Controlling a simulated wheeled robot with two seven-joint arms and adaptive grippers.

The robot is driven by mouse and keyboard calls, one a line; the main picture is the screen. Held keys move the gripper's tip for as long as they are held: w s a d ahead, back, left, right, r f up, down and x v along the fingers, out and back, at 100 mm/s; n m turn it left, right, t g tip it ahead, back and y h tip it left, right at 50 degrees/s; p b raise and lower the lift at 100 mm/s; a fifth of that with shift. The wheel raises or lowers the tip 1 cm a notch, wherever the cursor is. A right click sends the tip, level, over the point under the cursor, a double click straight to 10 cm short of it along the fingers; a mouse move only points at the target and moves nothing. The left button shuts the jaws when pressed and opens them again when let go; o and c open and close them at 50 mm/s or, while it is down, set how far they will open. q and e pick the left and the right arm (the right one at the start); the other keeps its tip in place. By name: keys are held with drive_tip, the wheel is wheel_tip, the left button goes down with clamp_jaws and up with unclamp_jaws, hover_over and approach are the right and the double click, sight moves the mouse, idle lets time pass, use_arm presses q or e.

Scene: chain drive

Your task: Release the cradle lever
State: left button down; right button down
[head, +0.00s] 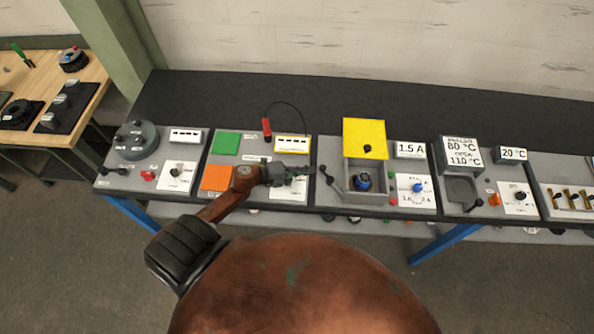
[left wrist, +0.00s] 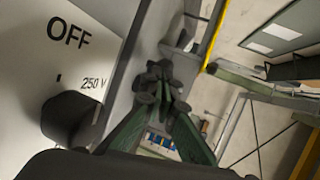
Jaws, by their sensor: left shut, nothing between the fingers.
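My left gripper (head: 300,171) is shut and empty. It hovers over the second station, beside its white switch panel (head: 289,190). In the left wrist view its green fingers (left wrist: 160,88) meet close to the panel marked OFF and 250 V (left wrist: 85,35). A small dark lever (head: 326,176) stands just right of the fingertips, at the left of the third station's grey box. They look close together, but I cannot tell whether they touch. Other dark levers show at the first station (head: 113,170) and the fourth station (head: 470,206). None is labelled as the cradle lever. My right gripper is out of view.
The grey box (head: 366,194) has a raised yellow lid (head: 364,138) and a dark blue-topped part (head: 362,181) inside. A red probe (head: 266,128) with a black cable stands behind my arm. A black knob (left wrist: 72,118) is near the fingers.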

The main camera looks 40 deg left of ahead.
use_arm(q)
drive_tip(key=shift+w+d, duration=0.35)
drive_tip(key=shift+w, duration=0.1)
drive_tip(key=shift+w, duration=0.1)
drive_tip(key=shift+w+d+f+m+g+h+b, duration=0.15)
drive_tip(key=shift+w+m+g+h+b, duration=0.5)
drive_tip(key=shift+b, duration=0.5)
drive_tip(key=shift+s, duration=0.1)
